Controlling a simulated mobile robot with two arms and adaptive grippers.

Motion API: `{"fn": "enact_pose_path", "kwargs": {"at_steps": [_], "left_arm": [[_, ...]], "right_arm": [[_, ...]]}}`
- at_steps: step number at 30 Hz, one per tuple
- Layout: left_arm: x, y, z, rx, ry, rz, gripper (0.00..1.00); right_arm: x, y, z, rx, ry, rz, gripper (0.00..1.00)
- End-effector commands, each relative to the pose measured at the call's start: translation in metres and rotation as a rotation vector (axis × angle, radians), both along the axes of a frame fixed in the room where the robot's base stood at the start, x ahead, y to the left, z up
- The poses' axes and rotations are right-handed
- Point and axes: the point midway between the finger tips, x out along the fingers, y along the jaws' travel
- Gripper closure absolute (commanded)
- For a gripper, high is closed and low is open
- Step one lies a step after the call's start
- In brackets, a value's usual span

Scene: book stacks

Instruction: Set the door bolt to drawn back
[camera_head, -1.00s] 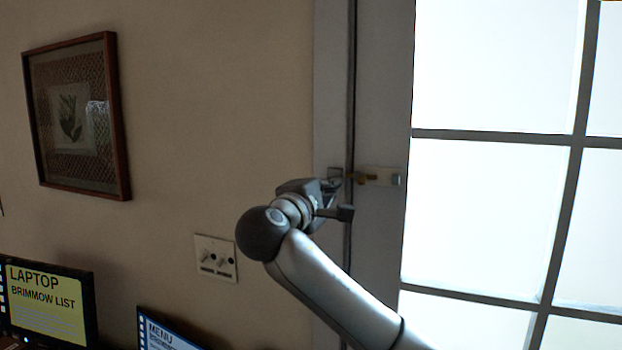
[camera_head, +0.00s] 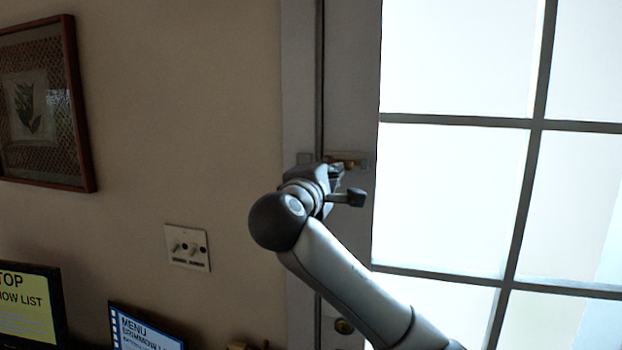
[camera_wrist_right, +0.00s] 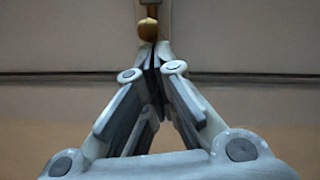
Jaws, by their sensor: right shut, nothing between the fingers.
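The door bolt (camera_head: 350,162) is a small brass bolt on a pale plate, at the edge of the grey door in the head view. Its left part and the door gap beside it are partly hidden by my right gripper (camera_head: 337,174). In the right wrist view the round brass knob (camera_wrist_right: 147,29) stands just beyond the fingertips, with a brass bar above it. My right gripper (camera_wrist_right: 155,55) is shut and empty, its tips right by the knob. I cannot tell whether they touch. My left gripper is not in view.
The grey door (camera_head: 349,110) has a bright paned window at right. The beige wall at left holds a framed picture (camera_head: 35,105) and a switch plate (camera_head: 187,248). Two screens stand at lower left.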

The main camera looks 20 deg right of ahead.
Motion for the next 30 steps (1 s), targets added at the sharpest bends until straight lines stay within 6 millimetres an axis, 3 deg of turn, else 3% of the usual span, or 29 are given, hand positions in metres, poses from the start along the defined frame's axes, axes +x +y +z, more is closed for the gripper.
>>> {"fn": "enact_pose_path", "kwargs": {"at_steps": [11,17,30], "left_arm": [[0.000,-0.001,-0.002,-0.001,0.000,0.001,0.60],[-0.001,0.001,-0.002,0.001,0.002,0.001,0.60],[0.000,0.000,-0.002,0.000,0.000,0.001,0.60]], "right_arm": [[-0.004,-0.006,0.000,0.000,0.000,-0.003,1.00],[-0.012,0.002,0.000,-0.001,-0.001,0.000,1.00],[-0.080,0.055,-0.004,-0.001,0.000,0.003,1.00]]}}
